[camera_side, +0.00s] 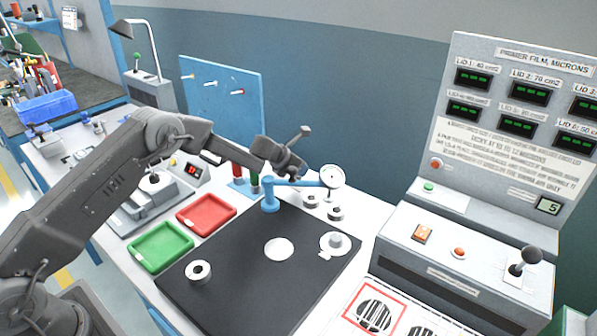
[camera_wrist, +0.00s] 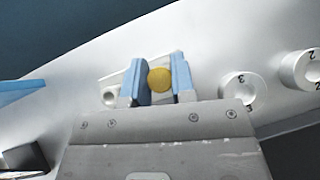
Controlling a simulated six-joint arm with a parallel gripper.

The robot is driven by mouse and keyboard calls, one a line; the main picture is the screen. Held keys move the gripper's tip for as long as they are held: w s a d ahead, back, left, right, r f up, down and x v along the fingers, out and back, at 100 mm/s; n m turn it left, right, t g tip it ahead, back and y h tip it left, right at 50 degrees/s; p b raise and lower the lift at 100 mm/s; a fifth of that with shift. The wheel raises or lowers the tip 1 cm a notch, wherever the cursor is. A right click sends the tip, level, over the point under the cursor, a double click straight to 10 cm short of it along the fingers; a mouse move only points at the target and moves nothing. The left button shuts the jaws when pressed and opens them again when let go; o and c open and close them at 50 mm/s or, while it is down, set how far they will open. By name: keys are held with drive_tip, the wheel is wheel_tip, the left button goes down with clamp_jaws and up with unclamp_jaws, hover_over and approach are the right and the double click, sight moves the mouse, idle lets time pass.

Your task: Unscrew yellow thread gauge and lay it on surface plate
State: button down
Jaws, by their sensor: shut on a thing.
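My gripper (camera_wrist: 160,92) is shut on the yellow thread gauge (camera_wrist: 159,78), whose round yellow end shows between the two blue fingers in the wrist view. A pale holder plate with a round hole (camera_wrist: 110,96) shows behind and beside the fingers. I cannot tell whether the gauge is still seated in it. In the side view my gripper (camera_side: 287,170) is behind the blue dial-gauge stand, and the yellow gauge is hidden. The black surface plate (camera_side: 235,300) lies in front, to the lower left of my gripper.
The dial gauge (camera_side: 332,177) on its blue stand (camera_side: 270,197) is close to my gripper. Red (camera_side: 237,171) and green (camera_side: 254,182) cylinders stand nearby. A ring (camera_side: 198,271), white disc (camera_side: 279,249) and tagged round part (camera_side: 334,242) occupy the plate. Its front middle is clear.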

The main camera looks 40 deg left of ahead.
drive_tip(key=c, duration=1.2)
unclamp_jaws()
drive_tip(key=shift+d, duration=0.3)
drive_tip(key=shift+a, duration=0.1)
drive_tip(key=shift+a+m+h, duration=0.25)
drive_tip(key=shift+m+h, duration=0.35)
drive_tip(key=shift+m, duration=0.3)
drive_tip(key=m+g+h, duration=0.1)
drive_tip(key=m+h, duration=0.1)
drive_tip(key=m, duration=0.1)
drive_tip(key=shift+g, duration=0.3)
